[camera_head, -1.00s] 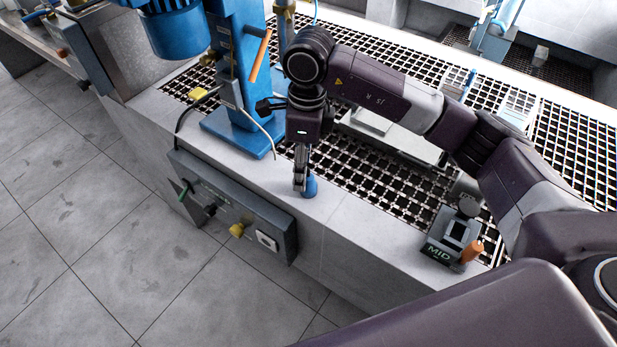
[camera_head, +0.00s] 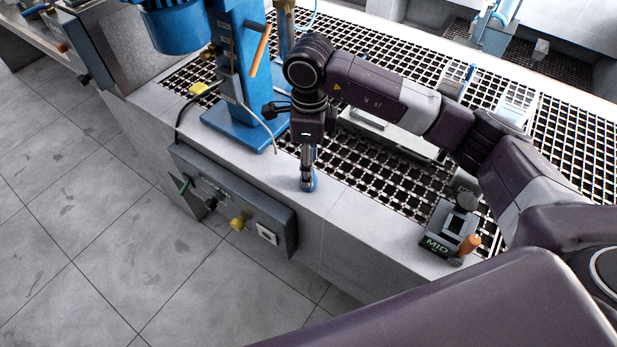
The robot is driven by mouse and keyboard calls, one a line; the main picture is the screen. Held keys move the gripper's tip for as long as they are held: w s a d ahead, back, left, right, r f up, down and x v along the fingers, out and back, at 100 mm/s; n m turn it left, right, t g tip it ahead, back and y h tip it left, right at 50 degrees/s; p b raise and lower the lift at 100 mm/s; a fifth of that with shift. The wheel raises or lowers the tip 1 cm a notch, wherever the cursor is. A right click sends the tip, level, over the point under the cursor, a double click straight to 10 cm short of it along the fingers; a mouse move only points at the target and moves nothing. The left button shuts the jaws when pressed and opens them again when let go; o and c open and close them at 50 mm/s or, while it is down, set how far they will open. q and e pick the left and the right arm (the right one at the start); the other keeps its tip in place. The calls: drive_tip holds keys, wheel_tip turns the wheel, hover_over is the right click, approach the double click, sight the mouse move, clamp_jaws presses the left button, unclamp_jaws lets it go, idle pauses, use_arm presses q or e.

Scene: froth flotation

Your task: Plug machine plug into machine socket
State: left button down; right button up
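My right gripper (camera_head: 307,184) points straight down at the pale ledge in front of the grating. A small blue object (camera_head: 313,185) is right at its fingertips, partly hidden behind them. I cannot tell if the fingers grip it or only stand beside it. Which item is the machine plug is not clear. A grey panel box (camera_head: 240,207) on the ledge's front carries a white square socket (camera_head: 267,234) and a yellow connector (camera_head: 238,223). A yellow piece (camera_head: 199,89) with a black cable lies by the blue machine (camera_head: 238,75). My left gripper is not in view.
A pale cable (camera_head: 262,122) hangs from the blue machine with its end over the ledge. A dark device marked MID (camera_head: 437,243) with an orange handle stands on the ledge at right. The ledge between it and my gripper is clear.

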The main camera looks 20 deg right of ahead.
drive_tip(key=shift+f, duration=0.2)
wheel_tip(320, 180, down, 4)
drive_tip(key=shift+a+r+p, duration=0.15)
drive_tip(key=shift+r+p, duration=0.1)
drive_tip(key=shift+p, duration=1)
drive_tip(key=shift+f, duration=0.65)
drive_tip(key=shift+c, duration=0.3)
drive_tip(key=c, duration=1.1)
drive_tip(key=shift+w+r, duration=0.1)
drive_tip(key=shift+r, duration=0.05)
